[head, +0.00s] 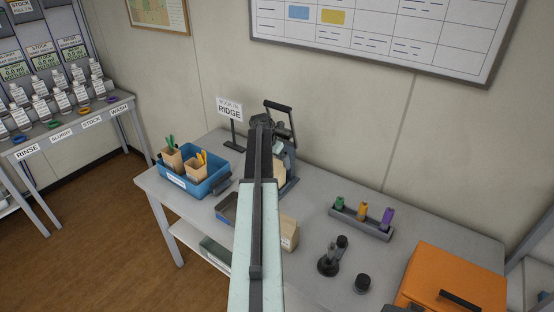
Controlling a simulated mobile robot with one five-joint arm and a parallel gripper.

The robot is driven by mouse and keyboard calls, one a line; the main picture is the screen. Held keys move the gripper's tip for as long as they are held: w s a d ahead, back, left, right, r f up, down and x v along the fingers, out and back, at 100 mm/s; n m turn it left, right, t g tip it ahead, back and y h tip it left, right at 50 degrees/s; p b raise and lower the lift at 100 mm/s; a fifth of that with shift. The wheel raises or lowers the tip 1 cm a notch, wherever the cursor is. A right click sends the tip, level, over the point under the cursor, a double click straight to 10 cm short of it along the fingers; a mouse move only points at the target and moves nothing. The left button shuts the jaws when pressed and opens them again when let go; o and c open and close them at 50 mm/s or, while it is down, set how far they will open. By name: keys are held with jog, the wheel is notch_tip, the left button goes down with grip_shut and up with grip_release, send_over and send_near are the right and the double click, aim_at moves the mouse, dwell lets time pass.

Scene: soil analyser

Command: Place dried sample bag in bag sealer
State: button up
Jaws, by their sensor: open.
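The machine with a raised black lever (279,107) and a blue-grey body (288,183) looks like the bag sealer. It stands at the back of the grey table, partly hidden by my arm. A tan piece (279,173) shows at it, just right of my arm; I cannot tell whether it is a bag. A tan paper bag (289,233) stands nearer, partly behind my arm; I cannot tell whether it is the dried sample. My gripper (262,121) is at the arm's far end, in front of the sealer's upper part. It is open, with no bag visible in it.
A blue bin (207,175) with tan containers stands left, near a sign reading RIDGE (230,110). A dark tray (227,208) is partly behind my arm. A rack of coloured tubes (361,222), dark round pieces (328,265) and an orange case (455,275) stand right.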

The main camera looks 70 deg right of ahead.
jog(key=p+v, duration=0.1)
jog(key=v, duration=0.1)
jog(key=p+v, duration=0.1)
jog(key=v, duration=0.1)
jog(key=shift+a, duration=0.5)
jog(key=w+a, duration=0.3)
jog(key=a, duration=0.7)
jog(key=shift+a+f, duration=0.2)
jog(key=shift+f, duration=0.05)
jog(key=w+a+m+t+y, duration=0.1)
jog(key=w+a+m, duration=0.2)
jog(key=w+a, duration=0.65)
jog(key=w+a+f+m, duration=0.15)
jog(key=w+a, duration=0.45)
jog(key=a, duration=0.7)
jog(key=w+a+m+t+y, duration=0.1)
jog(key=w+a+m, duration=0.2)
jog(key=w+a, duration=0.7)
jog(key=s+a+m+y, duration=0.2)
jog(key=a+m, duration=0.5)
jog(key=a, duration=2.5)
jog(key=shift+s+a+g, duration=0.25)
jog(key=shift+a+g, duration=0.15)
